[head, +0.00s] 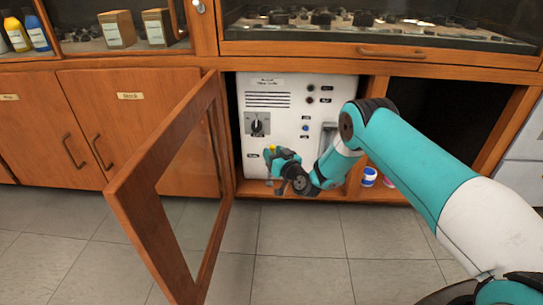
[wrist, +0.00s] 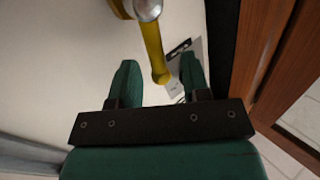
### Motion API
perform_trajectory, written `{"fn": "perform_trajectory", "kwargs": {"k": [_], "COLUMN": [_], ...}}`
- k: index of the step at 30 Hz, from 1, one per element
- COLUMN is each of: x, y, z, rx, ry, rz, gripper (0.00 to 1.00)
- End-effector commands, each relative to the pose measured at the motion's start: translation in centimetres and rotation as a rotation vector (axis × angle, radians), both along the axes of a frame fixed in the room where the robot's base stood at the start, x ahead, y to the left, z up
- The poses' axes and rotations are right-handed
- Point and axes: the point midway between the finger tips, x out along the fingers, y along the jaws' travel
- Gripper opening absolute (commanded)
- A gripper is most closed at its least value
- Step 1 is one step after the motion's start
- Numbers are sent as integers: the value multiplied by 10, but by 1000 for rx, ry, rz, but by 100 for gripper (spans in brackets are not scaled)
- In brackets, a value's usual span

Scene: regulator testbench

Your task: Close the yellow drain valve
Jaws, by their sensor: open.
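The yellow drain valve shows in the wrist view as a yellow lever (wrist: 153,48) below a silver hub (wrist: 147,8) on a white panel. The lever's lower end reaches between the two green fingers of my gripper (wrist: 159,61). The fingers are open and stand apart on either side of it; contact is not visible. In the head view, my gripper (head: 276,158) is low at the front of the white regulator unit (head: 300,90). It hides most of the valve there; only a small bit of yellow shows.
An open wooden door with a glass pane (head: 150,170) stands left of the unit. A black selector knob (head: 257,124) is above my gripper. Blue and red-lidded jars (head: 369,176) sit right, behind my arm. The tiled floor in front (head: 300,240) is clear.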

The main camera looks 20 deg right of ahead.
Motion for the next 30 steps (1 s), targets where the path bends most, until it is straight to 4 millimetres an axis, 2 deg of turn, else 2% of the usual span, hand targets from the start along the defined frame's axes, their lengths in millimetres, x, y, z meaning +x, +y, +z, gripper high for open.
{"fn": "perform_trajectory", "kwargs": {"k": [6, 16, 17, 22, 30], "x": [16, 18, 18, 18, 18], "y": [5, 5, 5, 5, 8], "z": [-1, 0, 0, 0, -1], "rx": [1, 3, 3, 2, 7], "ry": [0, 1, 1, 2, 1], "rz": [-1, -3, -3, -3, 2], "gripper": [43, 43, 41, 2, 0]}}
